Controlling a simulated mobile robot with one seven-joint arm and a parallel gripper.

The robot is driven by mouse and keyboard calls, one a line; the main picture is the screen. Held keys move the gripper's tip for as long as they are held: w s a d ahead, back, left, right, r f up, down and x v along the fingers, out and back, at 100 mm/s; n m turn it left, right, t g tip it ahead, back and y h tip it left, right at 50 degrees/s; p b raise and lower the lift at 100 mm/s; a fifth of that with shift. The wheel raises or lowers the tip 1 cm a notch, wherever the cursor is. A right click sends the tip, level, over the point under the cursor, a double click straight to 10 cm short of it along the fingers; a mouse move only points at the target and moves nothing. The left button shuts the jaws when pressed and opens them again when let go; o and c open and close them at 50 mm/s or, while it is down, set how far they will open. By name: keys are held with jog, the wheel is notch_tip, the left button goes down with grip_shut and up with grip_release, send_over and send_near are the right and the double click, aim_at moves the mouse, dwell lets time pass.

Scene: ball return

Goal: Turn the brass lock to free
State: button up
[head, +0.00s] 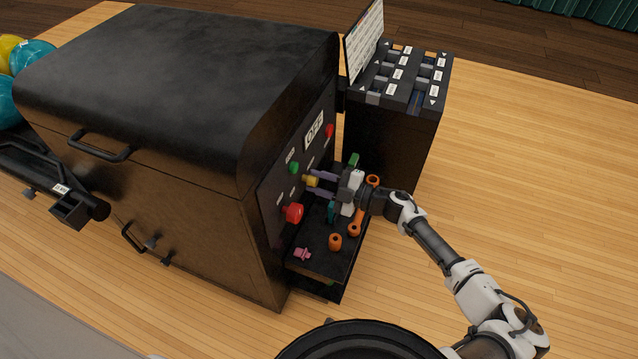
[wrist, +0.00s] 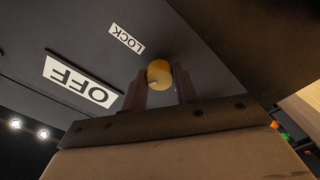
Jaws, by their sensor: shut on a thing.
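The brass lock (head: 312,181) is a small round yellow knob on the side panel of the black machine (head: 283,170). In the wrist view the brass lock (wrist: 159,74) stands between my two fingers, beside a white LOCK label (wrist: 127,39). My gripper (head: 316,182) reaches in from the right and is shut on the lock. It also shows in the wrist view (wrist: 160,90). A dark slot mark shows at the lock's lower edge. An OFF sign (wrist: 80,81) is left of the lock there.
A shelf below my gripper holds orange tools (head: 335,242) and a pink piece (head: 302,254). A dark cabinet (head: 392,140) stands behind. Floor at right is clear.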

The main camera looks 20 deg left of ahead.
jog(key=n+b, duration=0.1)
jog(key=n, duration=0.4)
jog(key=shift+n+b, duration=0.3)
dwell(0.4)
jog(key=o, duration=1)
jog(key=shift+d, duration=0.1)
jog(key=d, duration=1.3)
jog(key=shift+s+d+p, duration=0.25)
jog(key=shift+d+p, duration=0.1)
jog(key=shift+d, duration=0.05)
